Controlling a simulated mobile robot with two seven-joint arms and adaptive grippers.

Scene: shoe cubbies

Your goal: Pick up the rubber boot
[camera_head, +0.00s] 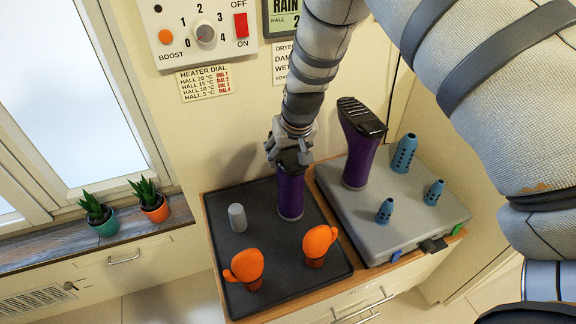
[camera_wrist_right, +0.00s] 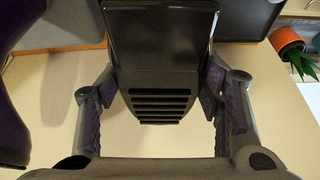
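A purple rubber boot (camera_head: 290,198) stands upside down on the black tray (camera_head: 262,286), its dark sole up. My right gripper (camera_head: 290,152) is above it, pointing down at the sole end, and hides part of it. In the right wrist view the boot's dark ridged sole (camera_wrist_right: 160,98) lies between the two spread fingers (camera_wrist_right: 160,88). The fingertips are close to its sides; contact cannot be made out. A second purple boot (camera_head: 359,158) stands sole up on the grey dryer box (camera_head: 335,190). My left gripper is not in view.
Two orange mittens (camera_head: 246,265) (camera_head: 318,241) and a grey peg (camera_head: 237,217) stand on the tray. Several blue pegs (camera_head: 404,153) rise from the dryer box. Potted plants (camera_head: 151,202) line the sill at left. A control panel (camera_head: 200,32) hangs on the wall behind.

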